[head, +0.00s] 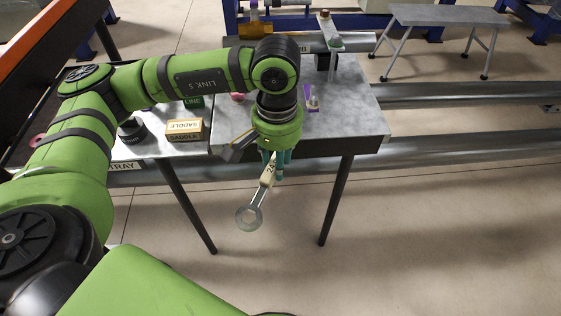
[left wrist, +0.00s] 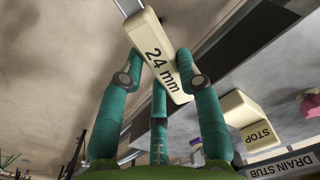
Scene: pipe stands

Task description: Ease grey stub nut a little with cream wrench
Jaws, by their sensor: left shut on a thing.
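The cream wrench (head: 266,176) has a cream handle marked "24 mm" and a grey ring end that hangs down toward the floor in the head view. My left gripper (head: 276,160) has its teal fingers shut on the handle, in front of the table's near edge. In the left wrist view the fingers (left wrist: 162,82) close around the cream handle (left wrist: 157,58), and the ring end is out of frame. I cannot make out the grey stub nut for certain in either view. My right gripper is not in view.
A grey table (head: 356,112) carries a SADDLE block (head: 184,129), a black round part (head: 131,131) and a purple piece (head: 309,99). The left wrist view shows a STOP block (left wrist: 247,116) and a DRAIN STUB label (left wrist: 286,166).

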